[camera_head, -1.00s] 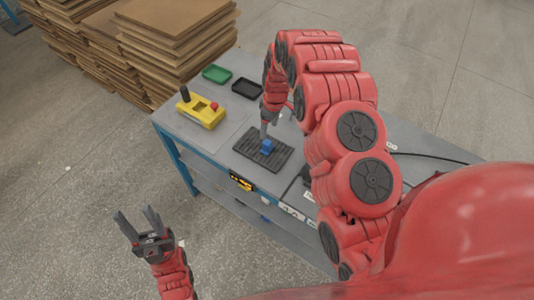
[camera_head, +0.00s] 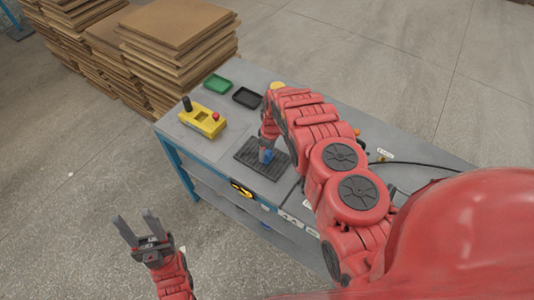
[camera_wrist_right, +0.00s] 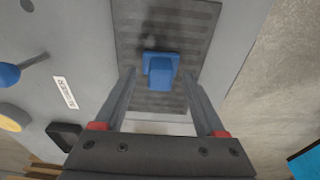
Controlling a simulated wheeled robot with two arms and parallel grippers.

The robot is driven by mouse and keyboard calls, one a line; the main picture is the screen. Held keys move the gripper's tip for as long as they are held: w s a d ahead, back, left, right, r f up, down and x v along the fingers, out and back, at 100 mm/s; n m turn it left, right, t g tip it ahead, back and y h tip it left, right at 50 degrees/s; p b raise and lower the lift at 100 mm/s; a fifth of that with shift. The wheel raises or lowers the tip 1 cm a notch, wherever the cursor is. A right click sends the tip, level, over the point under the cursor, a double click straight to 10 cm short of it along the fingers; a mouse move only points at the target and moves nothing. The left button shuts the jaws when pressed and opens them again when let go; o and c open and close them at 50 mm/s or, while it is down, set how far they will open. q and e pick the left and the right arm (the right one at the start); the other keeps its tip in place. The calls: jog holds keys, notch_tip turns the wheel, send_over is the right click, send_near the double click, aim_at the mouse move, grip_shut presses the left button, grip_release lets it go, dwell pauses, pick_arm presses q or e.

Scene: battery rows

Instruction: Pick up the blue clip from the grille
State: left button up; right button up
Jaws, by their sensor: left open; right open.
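The blue clip (camera_head: 267,156) sits on the dark ribbed grille (camera_head: 248,157) on the workbench. In the right wrist view the clip (camera_wrist_right: 160,68) lies ahead of and between the two fingers of my right gripper (camera_wrist_right: 163,85), and the grille (camera_wrist_right: 165,20) is behind it. My right gripper (camera_head: 264,150) is open and points down over the grille. In the head view its fingertips are beside the clip; I cannot tell whether they touch it. My left gripper (camera_head: 137,230) is open and empty, off the bench at the lower left.
A green tray (camera_head: 217,83) and a black tray (camera_head: 247,97) lie behind. A black cable (camera_head: 420,165) runs across the right side. Stacked boards (camera_head: 180,50) stand beyond the bench.

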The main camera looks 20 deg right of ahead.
jog(key=shift+f, duration=0.4)
grip_shut()
